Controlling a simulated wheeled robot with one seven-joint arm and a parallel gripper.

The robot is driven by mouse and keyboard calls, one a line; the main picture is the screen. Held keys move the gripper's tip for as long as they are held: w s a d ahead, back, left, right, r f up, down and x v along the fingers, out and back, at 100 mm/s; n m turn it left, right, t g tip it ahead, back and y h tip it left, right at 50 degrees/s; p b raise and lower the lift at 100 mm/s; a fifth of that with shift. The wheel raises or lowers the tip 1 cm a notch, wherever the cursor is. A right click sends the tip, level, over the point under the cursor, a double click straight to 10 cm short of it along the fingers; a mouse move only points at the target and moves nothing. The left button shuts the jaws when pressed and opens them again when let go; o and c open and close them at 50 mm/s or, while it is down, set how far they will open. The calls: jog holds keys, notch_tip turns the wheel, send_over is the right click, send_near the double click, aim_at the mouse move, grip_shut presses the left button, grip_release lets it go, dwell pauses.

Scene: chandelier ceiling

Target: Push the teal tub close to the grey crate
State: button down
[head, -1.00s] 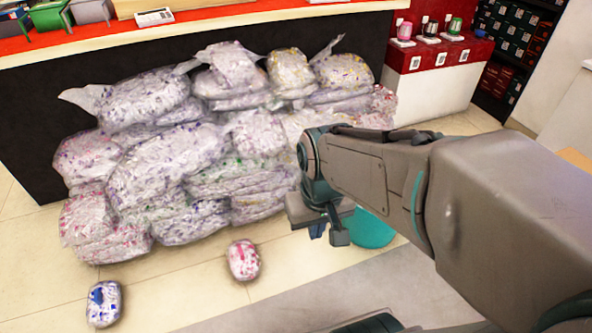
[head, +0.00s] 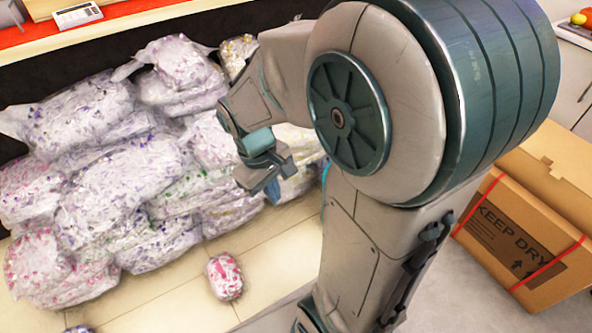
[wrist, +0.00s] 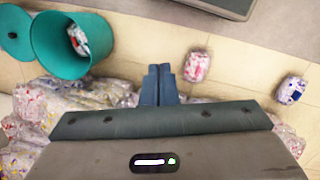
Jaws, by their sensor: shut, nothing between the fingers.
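The teal tub (wrist: 57,48) shows at the upper left of the wrist view, its open mouth facing the camera's side. A wrapped packet (wrist: 77,38) is visible inside it. A round teal disc (wrist: 15,33), like a lid, lies left of it. In the head view my arm hides most of the tub's area. My gripper (wrist: 158,84) is shut and empty, right of the tub in the wrist view and apart from it. In the head view my gripper (head: 266,178) hangs in front of the bag pile. I cannot make out the grey crate for certain in either view.
Clear plastic bags (head: 120,150) are piled against the dark counter. A pink packet (head: 224,277) lies on the tiles, with a blue packet (wrist: 291,90) farther off. A cardboard box (head: 520,235) marked KEEP DRY stands at right. Tiles around the pink packet are clear.

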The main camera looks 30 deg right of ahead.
jog(key=w+d+f+n+g+h+b, duration=0.1)
jog(key=w+d+f+n+h, duration=0.3)
jog(key=f, duration=0.5)
jog(key=w+d+f+n+g+h+b, duration=0.1)
jog(key=w+f+n+g+h, duration=0.1)
jog(key=w+f+n, duration=0.35)
jog(key=w+d+f+n+g+h+b, duration=0.1)
jog(key=w+d+f+n+h, duration=0.3)
jog(key=f, duration=0.7)
jog(key=s+d+f+n+t+h+b, duration=0.1)
jog(key=d+f+n+t+h, duration=0.3)
jog(key=f+n, duration=0.8)
jog(key=s+f+n+t+h+b, duration=0.15)
jog(key=f+n+t, duration=0.55)
jog(key=f, duration=1)
jog(key=w+d+n+g+b, duration=0.1)
jog(key=w+d+n+b, duration=0.1)
jog(key=d, duration=1.2)
jog(key=shift+w+g+b, duration=0.25)
jog(key=shift+g+b, duration=0.15)
jog(key=shift+b, duration=0.3)
jog(key=shift+w+r+h, duration=0.1)
jog(key=shift+h, duration=0.15)
